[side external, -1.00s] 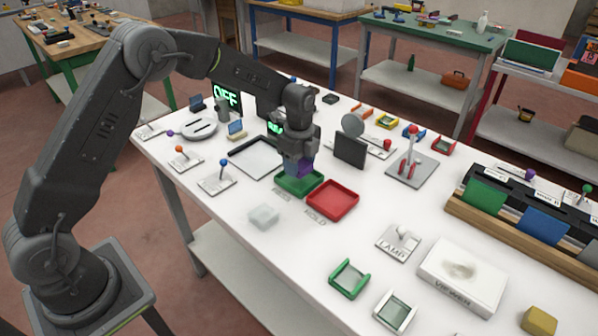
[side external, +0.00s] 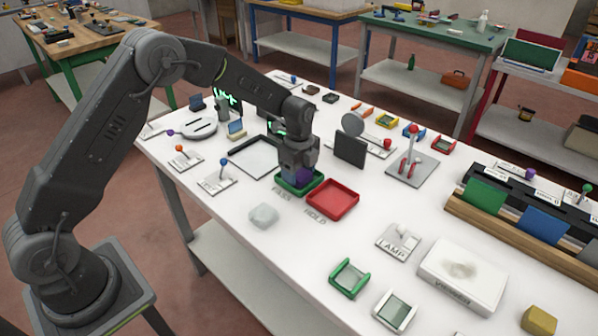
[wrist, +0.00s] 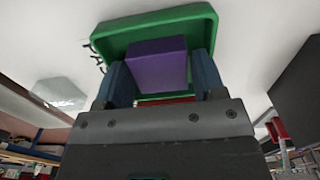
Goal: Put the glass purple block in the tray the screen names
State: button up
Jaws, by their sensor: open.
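The purple block (side external: 301,175) is at the green tray (side external: 285,187), mostly hidden by my gripper (side external: 298,168) in the side view. The table lettering beside this tray looks like PASS. The red tray (side external: 332,199), lettered HOLD, is empty beside it. In the wrist view the purple block (wrist: 158,62) sits between the two fingers of my gripper (wrist: 162,78), against the green tray (wrist: 110,37). My gripper is open around the block. A screen with green glowing text (side external: 227,97) is partly behind my arm, and I cannot read its word.
A clear glass-like block (side external: 264,215) lies in front of the trays. A dark upright panel (side external: 350,149) stands behind the red tray. A lever plate (side external: 411,167), a LAMP switch (side external: 398,242) and a viewer box (side external: 462,276) are to the right.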

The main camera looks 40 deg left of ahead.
aim_at(299, 173)
notch_tip(299, 173, up, 12)
dwell(0.4)
jog(key=s+r+n+t, duration=0.3)
jog(key=s+r+n, duration=0.6)
jog(key=s+r, duration=0.55)
jog(key=s+d+f+n+t, duration=0.1)
jog(key=s+f+n+t, duration=0.1)
jog(key=s+n, duration=0.7)
jog(key=s+f, duration=0.1)
jog(key=s, duration=0.6)
jog(key=shift+s+f+t, duration=0.3)
jog(key=shift+s+f, duration=0.05)
